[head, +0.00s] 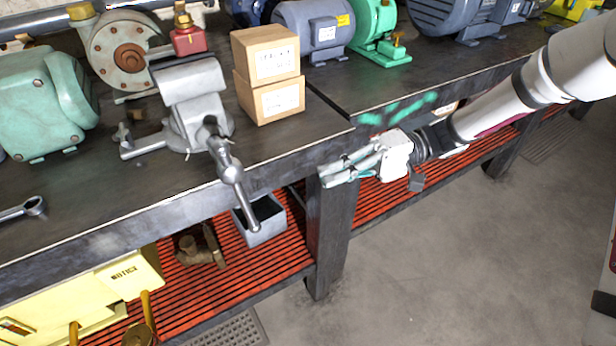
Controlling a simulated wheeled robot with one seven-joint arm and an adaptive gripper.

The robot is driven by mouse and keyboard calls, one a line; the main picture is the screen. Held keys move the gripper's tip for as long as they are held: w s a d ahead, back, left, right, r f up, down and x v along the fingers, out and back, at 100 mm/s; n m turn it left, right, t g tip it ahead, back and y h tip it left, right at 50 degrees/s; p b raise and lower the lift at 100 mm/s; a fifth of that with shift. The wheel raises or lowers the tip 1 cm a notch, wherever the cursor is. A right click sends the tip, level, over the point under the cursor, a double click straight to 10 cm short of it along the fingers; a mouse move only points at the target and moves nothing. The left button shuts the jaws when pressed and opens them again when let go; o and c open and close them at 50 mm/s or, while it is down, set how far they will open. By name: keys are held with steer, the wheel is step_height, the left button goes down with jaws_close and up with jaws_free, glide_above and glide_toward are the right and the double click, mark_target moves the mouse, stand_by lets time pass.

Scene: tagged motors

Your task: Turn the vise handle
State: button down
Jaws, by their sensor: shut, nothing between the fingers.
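The grey vise (190,98) is mounted on the dark workbench near its front edge. Its handle (236,182) is a metal bar with rounded ends that hangs over the front edge and slants down to the right. My gripper (322,177) is shut and empty, to the right of the handle and apart from it. It sits in front of the bench edge with its fingers pointing left toward the handle. The far side of the vise is hidden.
Two stacked cardboard boxes (268,75) stand right of the vise. A table leg (330,225) is below my gripper. A grey bin (262,222) sits on the red slatted lower shelf (285,262) under the handle. Motors and pumps line the bench. The floor (440,260) in front is clear.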

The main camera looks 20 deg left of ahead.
steer(key=b+x, duration=0.1)
steer(key=x, duration=1.1)
steer(key=shift+a, duration=0.1)
steer(key=shift+s, duration=0.1)
steer(key=shift+s+a+f+g+y, duration=0.15)
steer(key=shift+s+a+g+y, duration=0.25)
steer(key=shift+s+a+y, duration=0.15)
steer(key=shift+d, duration=0.1)
